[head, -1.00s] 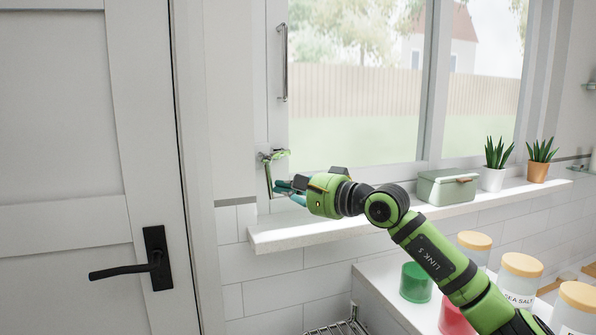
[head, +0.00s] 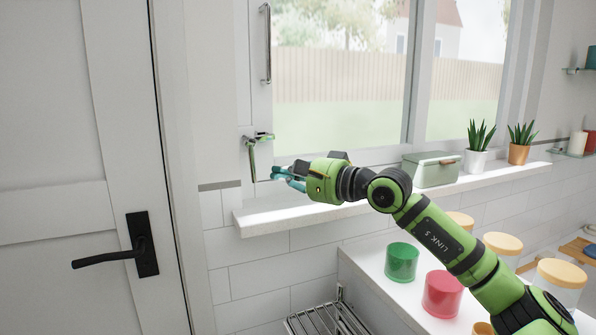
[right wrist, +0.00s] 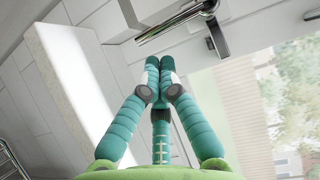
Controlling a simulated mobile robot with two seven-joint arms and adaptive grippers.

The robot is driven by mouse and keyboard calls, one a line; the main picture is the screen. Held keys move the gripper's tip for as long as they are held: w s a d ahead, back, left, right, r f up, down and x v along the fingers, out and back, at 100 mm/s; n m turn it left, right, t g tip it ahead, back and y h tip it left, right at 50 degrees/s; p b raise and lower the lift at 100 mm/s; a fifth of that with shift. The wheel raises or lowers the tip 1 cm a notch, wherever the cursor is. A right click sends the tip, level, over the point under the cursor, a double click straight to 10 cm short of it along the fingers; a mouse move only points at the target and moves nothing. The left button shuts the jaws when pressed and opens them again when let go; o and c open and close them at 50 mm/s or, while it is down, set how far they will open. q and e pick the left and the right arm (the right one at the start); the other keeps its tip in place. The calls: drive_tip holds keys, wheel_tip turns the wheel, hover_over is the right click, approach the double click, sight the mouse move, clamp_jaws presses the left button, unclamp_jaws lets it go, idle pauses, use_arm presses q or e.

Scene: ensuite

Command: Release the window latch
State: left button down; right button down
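The window latch (head: 258,139) is a small metal fitting on the left part of the white window frame, with a lever (head: 252,161) hanging down. In the right wrist view the latch (right wrist: 180,25) lies above the fingertips, and a metal lever (right wrist: 218,40) shows to its right. My right gripper (head: 279,176) is just below and right of the latch in the head view. Its teal fingers (right wrist: 158,64) come together at the tips with nothing between them. A gap shows between the fingertips and the latch in the wrist view. My left gripper is not in view.
The sill (head: 335,209) runs under the window, with a green box (head: 431,172) and two potted plants (head: 478,147) to the right. Green (head: 401,263) and red (head: 442,295) jars stand on a lower counter. A door with a black handle (head: 142,245) is at left.

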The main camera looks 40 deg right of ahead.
drive_tip(key=shift+v, duration=2.1)
drive_tip(key=shift+s, duration=0.1)
